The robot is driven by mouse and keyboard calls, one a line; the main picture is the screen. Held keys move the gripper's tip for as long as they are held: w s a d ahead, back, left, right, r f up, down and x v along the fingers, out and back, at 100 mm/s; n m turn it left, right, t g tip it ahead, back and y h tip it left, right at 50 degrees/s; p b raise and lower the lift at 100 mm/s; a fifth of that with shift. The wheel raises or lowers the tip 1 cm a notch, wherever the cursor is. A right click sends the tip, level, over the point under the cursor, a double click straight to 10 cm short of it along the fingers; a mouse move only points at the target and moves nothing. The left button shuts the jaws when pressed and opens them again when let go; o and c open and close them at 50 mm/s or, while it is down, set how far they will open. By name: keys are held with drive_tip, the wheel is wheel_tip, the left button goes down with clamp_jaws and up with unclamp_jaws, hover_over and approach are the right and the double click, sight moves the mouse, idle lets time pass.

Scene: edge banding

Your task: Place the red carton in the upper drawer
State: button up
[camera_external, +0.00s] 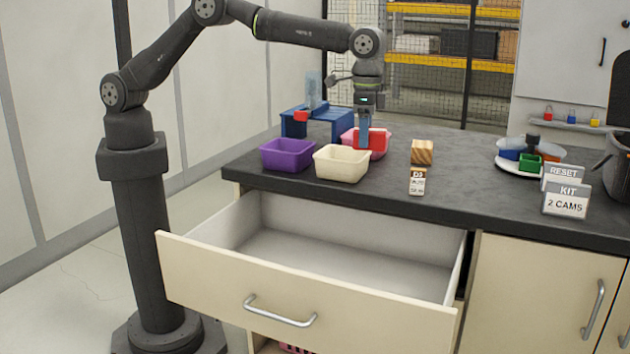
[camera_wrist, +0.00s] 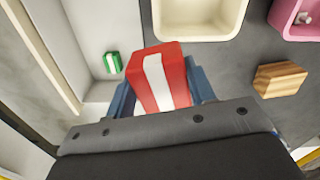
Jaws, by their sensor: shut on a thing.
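The red carton (camera_wrist: 172,85) with a white stripe is between the two blue fingers of my gripper (camera_wrist: 160,82) in the wrist view, and the gripper is shut on it. A small green carton (camera_wrist: 112,62) lies on a pale surface at the left of the wrist view, seemingly inside the drawer.
A cream bin (camera_external: 342,163), a purple bin (camera_external: 287,154) and a pink bin (camera_external: 381,150) stand on the counter's left part. A wooden block (camera_external: 422,152) and a small D3-labelled carton (camera_external: 417,181) stand to their right. A plate (camera_external: 522,172) with coloured items and signs are farther right.

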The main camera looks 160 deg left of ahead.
drive_tip(key=w+d+f+m, duration=0.1)
drive_tip(key=w+d+f, duration=0.3)
drive_tip(key=f, duration=0.5)
drive_tip(key=w+d+f, duration=0.4)
drive_tip(key=d+f, duration=0.1)
drive_tip(key=f, duration=0.4)
drive_tip(key=w+d+f+m, duration=0.1)
drive_tip(key=w+d+f, duration=0.3)
drive_tip(key=f, duration=0.5)
drive_tip(key=shift+w+d+f+m, duration=0.3)
drive_tip(key=shift+d, duration=0.1)
drive_tip(key=shift+f, duration=2.25)
drive_tip(key=shift+f, duration=0.1)
drive_tip(key=o, duration=1)
